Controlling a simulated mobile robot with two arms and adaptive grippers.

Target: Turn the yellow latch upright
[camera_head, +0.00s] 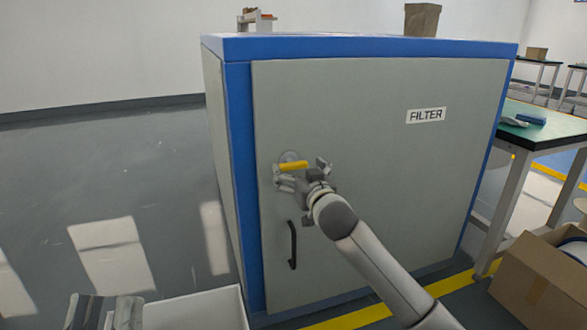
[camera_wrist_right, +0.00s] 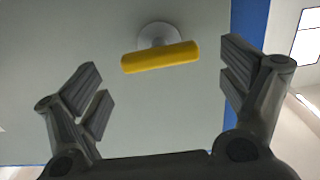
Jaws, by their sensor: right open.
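The yellow latch (camera_head: 293,165) sits on a round pale mount on the grey door of the cabinet (camera_head: 380,150). It lies nearly horizontal, with a slight tilt. In the right wrist view the latch (camera_wrist_right: 160,57) is between and beyond the two fingers, touching neither. My right gripper (camera_head: 303,174) is open in front of the latch; it also shows in the right wrist view (camera_wrist_right: 163,85), its fingers spread wider than the latch.
A black door handle (camera_head: 292,245) is below the latch. A white bin (camera_head: 195,310) stands at the bottom. A cardboard box (camera_head: 545,280) and a green-topped table (camera_head: 545,130) are at the right. The floor left of the cabinet is clear.

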